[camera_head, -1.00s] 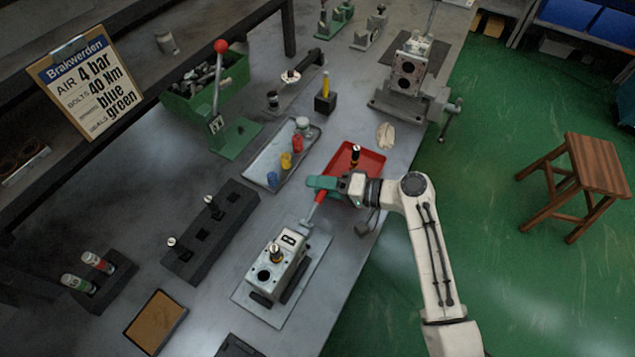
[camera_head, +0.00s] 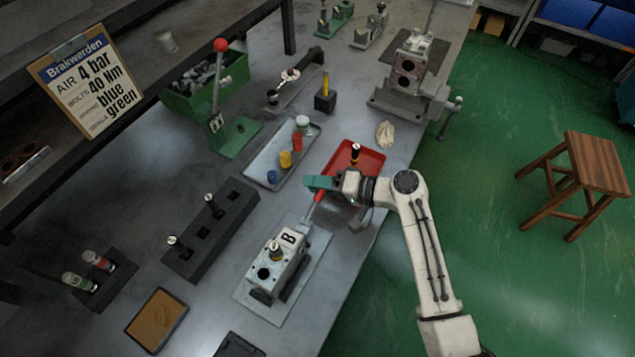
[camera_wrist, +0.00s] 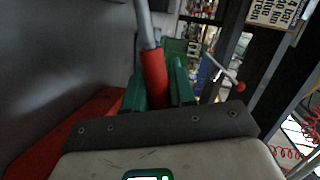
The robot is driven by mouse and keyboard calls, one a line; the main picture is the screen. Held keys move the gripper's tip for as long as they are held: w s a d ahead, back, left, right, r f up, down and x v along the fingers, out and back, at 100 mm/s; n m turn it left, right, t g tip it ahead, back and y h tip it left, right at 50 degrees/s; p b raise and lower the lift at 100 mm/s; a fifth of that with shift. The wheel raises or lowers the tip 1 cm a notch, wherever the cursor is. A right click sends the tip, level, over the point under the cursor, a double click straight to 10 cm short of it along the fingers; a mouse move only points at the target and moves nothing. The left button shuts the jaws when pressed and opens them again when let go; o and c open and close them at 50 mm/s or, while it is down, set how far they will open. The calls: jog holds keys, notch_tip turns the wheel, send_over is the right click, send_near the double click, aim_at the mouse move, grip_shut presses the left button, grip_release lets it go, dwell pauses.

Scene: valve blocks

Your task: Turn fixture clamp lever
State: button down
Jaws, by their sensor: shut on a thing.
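The fixture clamp lever has a red grip (camera_head: 319,195) and a grey metal rod (camera_head: 307,219) that runs down toward the fixture plate (camera_head: 318,262). A light valve block marked B (camera_head: 283,256) sits on that plate. My gripper (camera_head: 313,184) has green fingers and is shut on the red grip at the lever's upper end. In the wrist view the red grip (camera_wrist: 155,78) stands between the green fingers (camera_wrist: 158,90), with the grey rod (camera_wrist: 146,22) going on beyond it. The lever's pivot is hard to make out.
A red tray (camera_head: 368,161) lies just behind my gripper. A grey tray with coloured caps (camera_head: 256,171) and a black block with pegs (camera_head: 222,236) are to the left. A green lever press (camera_head: 235,138) stands farther back. The table's right edge runs below my arm.

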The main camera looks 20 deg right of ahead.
jog(key=shift+r, duration=0.1)
dwell(0.4)
jog(key=shift+s+a+r+n+h, duration=0.2)
jog(key=shift+a+r+n+h, duration=0.05)
jog(key=shift+r+n, duration=0.35)
jog(key=shift+s+a+r+n+h, duration=0.15)
jog(key=shift+a+r+n+h, duration=0.1)
jog(key=shift+r+n, duration=0.3)
jog(key=s+a+r+n+t+h+b, duration=0.2)
jog(key=s+a+r+n+t+h, duration=0.1)
jog(key=n, duration=0.4)
jog(key=shift+s+a+r+b, duration=0.35)
jog(key=shift+s+a+r, duration=0.1)
jog(key=shift+a, duration=0.7)
jog(key=shift+n, duration=0.35)
jog(key=c, duration=1)
grip_release()
jog(key=shift+c, duration=0.2)
jog(key=shift+s+r, duration=0.1)
jog(key=shift+s, duration=0.05)
